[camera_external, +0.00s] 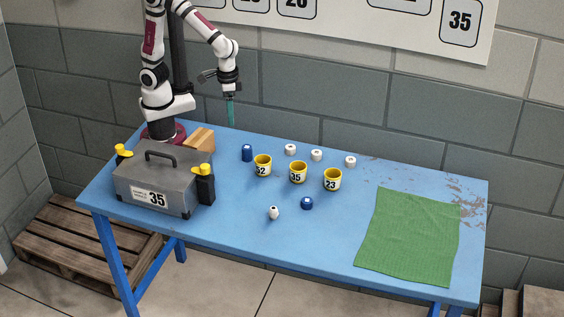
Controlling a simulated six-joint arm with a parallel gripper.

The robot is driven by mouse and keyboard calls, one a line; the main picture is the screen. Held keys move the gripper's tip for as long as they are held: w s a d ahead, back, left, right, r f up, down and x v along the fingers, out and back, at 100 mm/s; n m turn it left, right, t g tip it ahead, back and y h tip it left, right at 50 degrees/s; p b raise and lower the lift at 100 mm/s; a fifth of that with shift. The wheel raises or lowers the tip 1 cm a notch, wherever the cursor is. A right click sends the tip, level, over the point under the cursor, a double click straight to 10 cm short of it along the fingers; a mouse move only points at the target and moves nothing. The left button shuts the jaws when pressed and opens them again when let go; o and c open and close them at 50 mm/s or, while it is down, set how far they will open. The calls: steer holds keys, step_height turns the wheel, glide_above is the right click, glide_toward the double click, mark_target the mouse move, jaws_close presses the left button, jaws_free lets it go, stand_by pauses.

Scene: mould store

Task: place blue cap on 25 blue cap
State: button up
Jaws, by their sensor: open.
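A blue cap-like piece (307,203) lies on the blue table in front of the yellow cups; its top looks paler. A taller dark blue piece (247,153) stands upright at the left of the cups. I cannot read a 25 on either piece. My gripper (230,112) hangs above the table's back edge, left of the blue pieces and apart from them. Its teal fingers point down and are open, with nothing visible between them.
Yellow cups (298,173) with number labels stand mid-table, several white pieces (316,155) behind them and a small white one (273,213) in front. A grey toolbox (163,183) and wooden block (199,140) are left. A green cloth (410,237) covers the right; the front middle is clear.

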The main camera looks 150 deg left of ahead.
steer(key=s+d+r+m, duration=0.1)
steer(key=s+d+m, duration=0.3)
steer(key=d+m, duration=0.3)
steer(key=s+d+r+m+y, duration=0.1)
steer(key=s+d+m, duration=0.4)
steer(key=m, duration=0.8)
steer(key=d+r, duration=0.1)
steer(key=d, duration=0.2)
steer(key=shift+r+y, duration=0.25)
steer(key=shift+y, duration=0.05)
steer(key=shift+s, duration=0.1)
